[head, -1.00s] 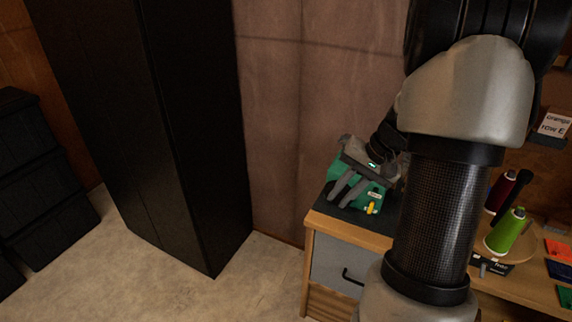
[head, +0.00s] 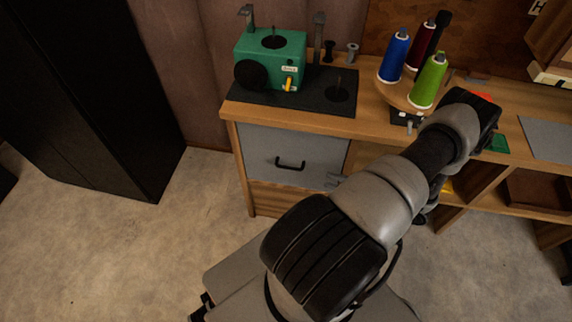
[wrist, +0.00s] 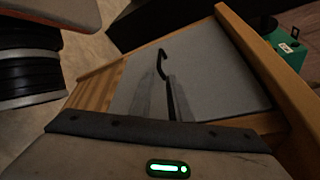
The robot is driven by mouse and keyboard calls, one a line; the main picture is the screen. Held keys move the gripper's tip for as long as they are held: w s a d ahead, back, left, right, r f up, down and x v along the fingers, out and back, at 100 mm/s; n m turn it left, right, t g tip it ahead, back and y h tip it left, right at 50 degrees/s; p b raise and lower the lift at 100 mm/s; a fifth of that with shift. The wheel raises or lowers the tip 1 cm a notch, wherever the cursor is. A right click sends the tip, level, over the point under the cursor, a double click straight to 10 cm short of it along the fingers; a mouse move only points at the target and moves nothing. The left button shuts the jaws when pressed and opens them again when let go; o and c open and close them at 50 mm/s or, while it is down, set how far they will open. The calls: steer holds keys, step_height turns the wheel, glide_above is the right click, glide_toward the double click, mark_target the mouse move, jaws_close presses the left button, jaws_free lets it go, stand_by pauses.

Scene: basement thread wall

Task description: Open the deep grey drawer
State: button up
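The grey drawer (head: 262,145) sits shut in the wooden bench, under the dark mat at its left end. Its black bar handle (head: 290,163) is on the front. In the wrist view, the drawer front (wrist: 215,75) fills the middle, with the handle (wrist: 162,54) just beyond and between my fingertips. My gripper (wrist: 165,80) is open, its two grey fingers a little apart and pointing at the drawer front.
A green machine (head: 270,60) stands on the dark mat (head: 310,95) above the drawer. Blue (head: 394,55), dark red and green (head: 428,80) thread spools stand to the right. A tall black cabinet (head: 90,90) is at the left. The floor before the drawer's left side is clear.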

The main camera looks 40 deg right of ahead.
mark_target(294, 169)
steer(key=b+x, duration=0.1)
steer(key=x, duration=1.5)
steer(key=shift+w+a+f, duration=0.1)
steer(key=shift+w+a, duration=0.15)
steer(key=shift+a, duration=0.1)
jaws_close()
